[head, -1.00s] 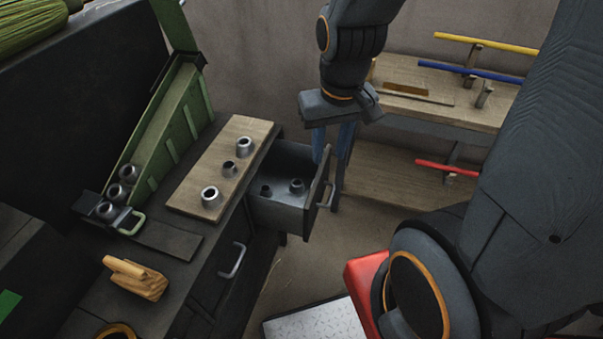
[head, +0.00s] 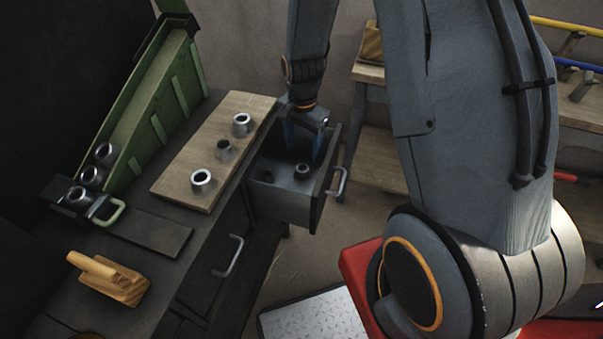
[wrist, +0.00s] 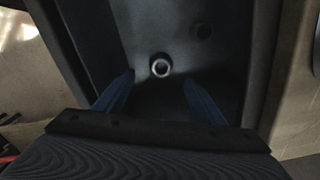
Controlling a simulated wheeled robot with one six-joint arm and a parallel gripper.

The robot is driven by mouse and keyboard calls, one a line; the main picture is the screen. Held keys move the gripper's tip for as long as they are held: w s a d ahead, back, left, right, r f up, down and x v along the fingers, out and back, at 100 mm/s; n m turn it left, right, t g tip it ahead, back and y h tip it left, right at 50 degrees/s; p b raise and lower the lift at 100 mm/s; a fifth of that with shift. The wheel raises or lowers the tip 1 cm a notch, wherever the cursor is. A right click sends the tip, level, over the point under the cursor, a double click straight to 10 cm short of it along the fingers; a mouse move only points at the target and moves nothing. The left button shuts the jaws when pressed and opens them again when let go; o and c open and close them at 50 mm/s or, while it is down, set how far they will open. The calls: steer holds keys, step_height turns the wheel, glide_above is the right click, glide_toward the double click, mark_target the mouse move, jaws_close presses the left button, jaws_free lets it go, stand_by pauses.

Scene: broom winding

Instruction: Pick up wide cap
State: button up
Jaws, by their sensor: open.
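A wide cap (head: 302,171), dark metal with a broad base and a narrower neck, stands on the floor of the open drawer (head: 283,203). My gripper (head: 305,152) points down into the drawer, above and behind the wide cap in the head view. In the wrist view its blue fingers (wrist: 159,80) are spread and empty. A cap with a bright round rim (wrist: 161,67) lies just ahead between the fingertips, apparently the wide one.
The drawer walls stand close around my fingers. A wooden board (head: 215,160) with three metal sleeves lies on the bench to the left. A green chute (head: 160,110) holds several sleeves, and a wooden brush (head: 110,277) lies in front. A shelf stands behind at right.

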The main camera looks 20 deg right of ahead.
mark_target(302, 166)
steer(key=shift+m, duration=0.3)
steer(key=shift+w+f+p, duration=0.15)
steer(key=shift+f+p, duration=0.2)
steer(key=shift+f, duration=1.9)
steer(key=shift+w+f+p, duration=0.1)
steer(key=shift+f+p, duration=0.25)
steer(key=shift+f, duration=1.9)
steer(key=c, duration=1.1)
steer(key=shift+r, duration=0.1)
